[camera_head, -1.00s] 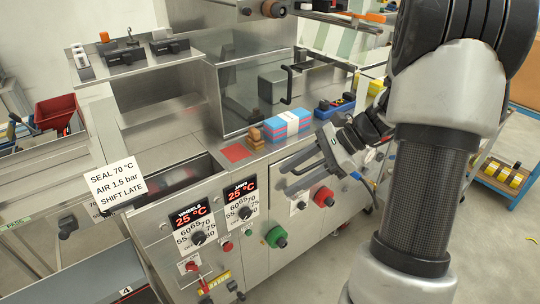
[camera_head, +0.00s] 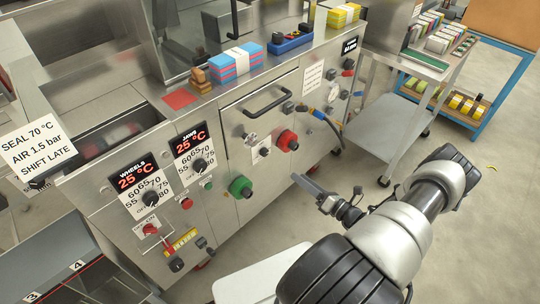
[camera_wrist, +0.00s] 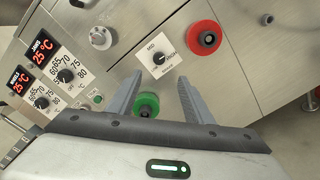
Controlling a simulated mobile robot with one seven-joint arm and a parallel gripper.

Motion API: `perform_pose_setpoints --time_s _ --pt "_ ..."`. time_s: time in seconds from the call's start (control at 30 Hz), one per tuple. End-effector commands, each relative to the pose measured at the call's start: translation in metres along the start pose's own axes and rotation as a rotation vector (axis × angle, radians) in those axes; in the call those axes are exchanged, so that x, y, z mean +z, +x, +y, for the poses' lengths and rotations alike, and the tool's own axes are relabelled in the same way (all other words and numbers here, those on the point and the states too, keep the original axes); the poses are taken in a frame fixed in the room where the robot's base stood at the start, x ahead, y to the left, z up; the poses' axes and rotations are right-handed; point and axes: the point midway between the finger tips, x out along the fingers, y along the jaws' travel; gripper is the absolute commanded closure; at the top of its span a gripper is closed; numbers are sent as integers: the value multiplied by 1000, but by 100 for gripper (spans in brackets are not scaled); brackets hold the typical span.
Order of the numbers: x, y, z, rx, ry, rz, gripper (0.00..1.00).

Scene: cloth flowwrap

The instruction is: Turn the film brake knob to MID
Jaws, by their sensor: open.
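A small black knob on a white square label plate (camera_wrist: 158,58) is ahead of my gripper in the wrist view. The word MID is readable at the plate's top; the other words and the pointer direction are too small to read surely. The plate also shows on the machine front in the head view (camera_head: 265,151), left of and below the red button. My gripper (camera_wrist: 157,90) is open and empty, its fingers apart below the plate in the wrist view. In the head view my gripper (camera_head: 312,190) is in front of the panel, apart from it.
A red button (camera_wrist: 206,38) and a green button (camera_wrist: 146,104) flank the plate; a silver dial (camera_wrist: 101,37) is to its left. A bar handle (camera_head: 265,101) sticks out above. A steel cart (camera_head: 405,110) stands to the right, with open floor before it.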

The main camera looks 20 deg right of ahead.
Motion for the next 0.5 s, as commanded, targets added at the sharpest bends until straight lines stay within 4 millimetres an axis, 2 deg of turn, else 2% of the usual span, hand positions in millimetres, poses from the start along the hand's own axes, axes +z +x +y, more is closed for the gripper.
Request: perform_pose_setpoints --time_s 0.17,0.5 --pt "-1 31 1 5 -2 4 54" --pt "-2 106 2 7 -3 6 54"
